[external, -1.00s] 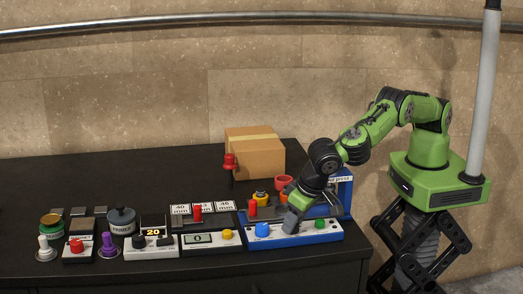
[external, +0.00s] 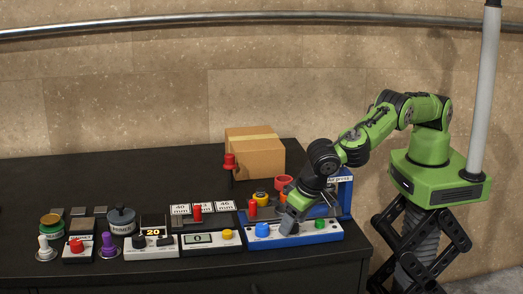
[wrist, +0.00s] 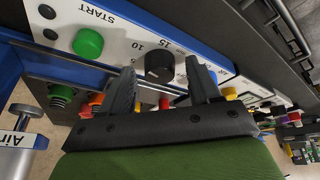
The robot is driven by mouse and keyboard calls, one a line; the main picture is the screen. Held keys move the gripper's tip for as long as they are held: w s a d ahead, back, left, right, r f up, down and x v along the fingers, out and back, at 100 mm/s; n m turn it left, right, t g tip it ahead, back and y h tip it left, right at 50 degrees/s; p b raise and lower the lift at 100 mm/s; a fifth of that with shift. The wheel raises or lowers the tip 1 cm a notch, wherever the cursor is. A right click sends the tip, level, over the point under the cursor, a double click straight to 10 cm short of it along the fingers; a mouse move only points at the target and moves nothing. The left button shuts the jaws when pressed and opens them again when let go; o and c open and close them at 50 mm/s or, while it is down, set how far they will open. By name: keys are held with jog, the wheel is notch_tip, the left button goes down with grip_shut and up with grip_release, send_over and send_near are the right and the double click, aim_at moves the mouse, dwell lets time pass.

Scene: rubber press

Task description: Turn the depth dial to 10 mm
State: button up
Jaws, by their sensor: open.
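The depth dial (wrist: 159,66) is a round black knob on a white panel with 10 and 15 printed beside it. My gripper (wrist: 160,68) is open, with one finger on each side of the dial in the wrist view. I cannot tell whether either finger touches it.
A green START button (wrist: 88,43) sits close to the dial; a blue knob (external: 262,230) is left of my gripper in the external view. A red-knobbed lever (external: 252,208) stands behind. Further left are several control boxes. A cardboard box (external: 255,153) stands at the back.

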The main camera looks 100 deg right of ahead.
jog(key=p+v, duration=0.3)
jog(key=v, duration=1.2)
jog(key=shift+r, duration=0.4)
jog(key=shift+a, duration=0.15)
jog(key=s+d+r+n+y, duration=0.1)
jog(key=s+d+r, duration=0.1)
jog(key=d+r, duration=0.75)
jog(key=s+d+r+n+y, duration=0.1)
jog(key=s+d+r+n, duration=0.15)
jog(key=d+r, duration=0.65)
jog(key=s+d+n+t+y, duration=0.1)
jog(key=s+d+n+y, duration=0.15)
jog(key=s+d, duration=0.85)
jog(key=s+f+n+t, duration=0.1)
jog(key=s+f, duration=0.1)
jog(key=s, duration=0.5)
jog(key=s+f+n+t, duration=0.1)
jog(key=s+f+n, duration=0.1)
jog(key=s, duration=0.6)
jog(key=shift+a+f+n+h, duration=0.3)
jog(key=shift+f+h, duration=0.05)
jog(key=shift+f, duration=0.45)
